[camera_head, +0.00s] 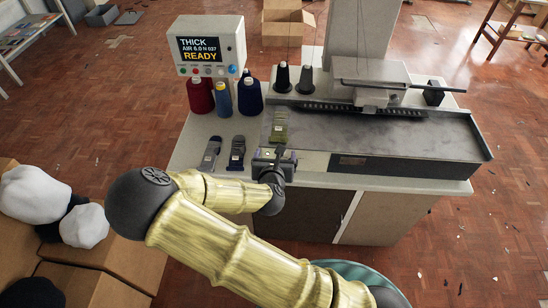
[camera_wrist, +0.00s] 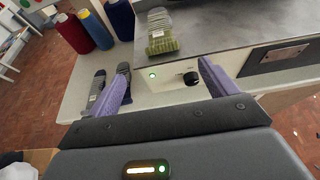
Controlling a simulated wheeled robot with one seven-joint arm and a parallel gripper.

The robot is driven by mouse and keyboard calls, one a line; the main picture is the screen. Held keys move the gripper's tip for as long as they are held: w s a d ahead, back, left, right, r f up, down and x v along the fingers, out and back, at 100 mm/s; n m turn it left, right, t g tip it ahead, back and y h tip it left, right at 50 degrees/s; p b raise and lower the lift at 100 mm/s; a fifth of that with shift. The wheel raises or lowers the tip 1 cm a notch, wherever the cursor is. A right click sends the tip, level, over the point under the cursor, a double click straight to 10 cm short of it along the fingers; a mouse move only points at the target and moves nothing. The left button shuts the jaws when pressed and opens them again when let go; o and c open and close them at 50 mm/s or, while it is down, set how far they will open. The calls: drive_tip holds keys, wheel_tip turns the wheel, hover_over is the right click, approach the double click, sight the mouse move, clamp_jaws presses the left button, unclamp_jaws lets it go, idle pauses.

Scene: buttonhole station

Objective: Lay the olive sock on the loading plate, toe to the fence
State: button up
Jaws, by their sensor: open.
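The olive sock (camera_head: 279,128) lies flat on the left end of the machine's dark grey plate (camera_head: 350,134). In the wrist view the sock (camera_wrist: 162,35) shows a ribbed green near end and a greyer far end; I cannot tell for sure which is the toe. The fence is not clearly told apart; a dark ridged strip (camera_head: 365,110) runs along the plate's back. My gripper (camera_wrist: 165,72) is open with nothing between its purple fingers. It is in front of the plate's left end, on the near side of the sock and apart from it.
A grey sock (camera_head: 211,152) and a navy sock (camera_head: 237,153) lie on the white table left of my gripper. Black cones (camera_head: 305,80) stand behind the plate.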

drive_tip(key=shift+s+r, duration=0.1)
drive_tip(key=shift+s, duration=0.1)
drive_tip(key=shift+d, duration=0.1)
idle(0.5)
drive_tip(key=s+d+f+m+g+h, duration=0.15)
drive_tip(key=d+m+g, duration=0.3)
drive_tip(key=m, duration=0.45)
drive_tip(key=s+d+m+g, duration=0.3)
drive_tip(key=d+m, duration=0.3)
drive_tip(key=m, duration=0.2)
drive_tip(key=s+d+r+m+g+y, duration=0.1)
drive_tip(key=s+d+r+m, duration=0.2)
drive_tip(key=s+r+m, duration=0.3)
drive_tip(key=s+d+r+m+g+y, duration=0.1)
drive_tip(key=s+d+r+m, duration=0.3)
drive_tip(key=m, duration=0.8)
wheel_tip(320, 180, up, 2)
drive_tip(key=shift+s+d+r+m+g, duration=0.15)
drive_tip(key=shift+s+r+m+g, duration=0.15)
drive_tip(key=shift+s+g, duration=0.5)
